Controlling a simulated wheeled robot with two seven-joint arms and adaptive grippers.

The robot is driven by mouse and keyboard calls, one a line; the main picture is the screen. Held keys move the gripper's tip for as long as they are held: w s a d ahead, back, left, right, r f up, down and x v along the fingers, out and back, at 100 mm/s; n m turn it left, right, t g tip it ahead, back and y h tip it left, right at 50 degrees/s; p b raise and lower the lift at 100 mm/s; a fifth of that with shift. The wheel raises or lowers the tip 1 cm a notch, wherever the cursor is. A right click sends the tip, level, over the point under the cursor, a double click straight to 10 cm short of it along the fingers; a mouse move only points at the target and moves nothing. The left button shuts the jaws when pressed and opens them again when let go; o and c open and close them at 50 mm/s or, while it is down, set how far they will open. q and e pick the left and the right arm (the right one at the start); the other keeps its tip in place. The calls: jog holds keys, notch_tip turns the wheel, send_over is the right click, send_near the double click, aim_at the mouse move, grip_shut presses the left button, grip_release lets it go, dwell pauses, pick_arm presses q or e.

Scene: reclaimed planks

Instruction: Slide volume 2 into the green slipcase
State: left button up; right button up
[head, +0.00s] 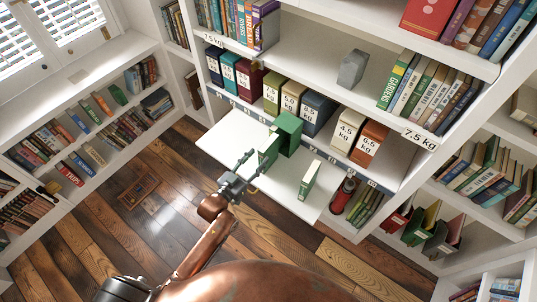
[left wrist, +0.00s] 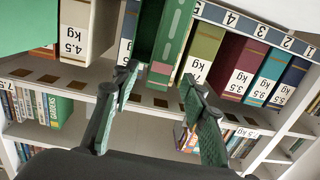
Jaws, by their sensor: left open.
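The green slipcase (head: 288,128) stands upright on the white pull-out board in the head view. A second green volume (head: 308,181) with a pale label stands apart on the board to the right. I cannot read either volume's number. My left gripper (head: 248,168) is open just in front of the nearer volume, its fingertips (left wrist: 160,80) spread and empty. My right gripper is not in view.
The white board (head: 225,140) is clear on its left. Behind it, weight-labelled boxes (head: 347,132) line a shelf, with a grey block (head: 352,68) above. A red cylinder (head: 344,194) stands beyond the board's right edge. Bookshelves flank the wooden floor.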

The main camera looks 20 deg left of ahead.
aim_at(268, 145)
pick_arm(q)
jog(key=b+x, duration=0.2)
jog(key=x, duration=0.6)
jog(key=shift+w, duration=0.1)
jog(key=shift+c, duration=0.6)
grip_shut()
jog(key=shift+r, duration=0.1)
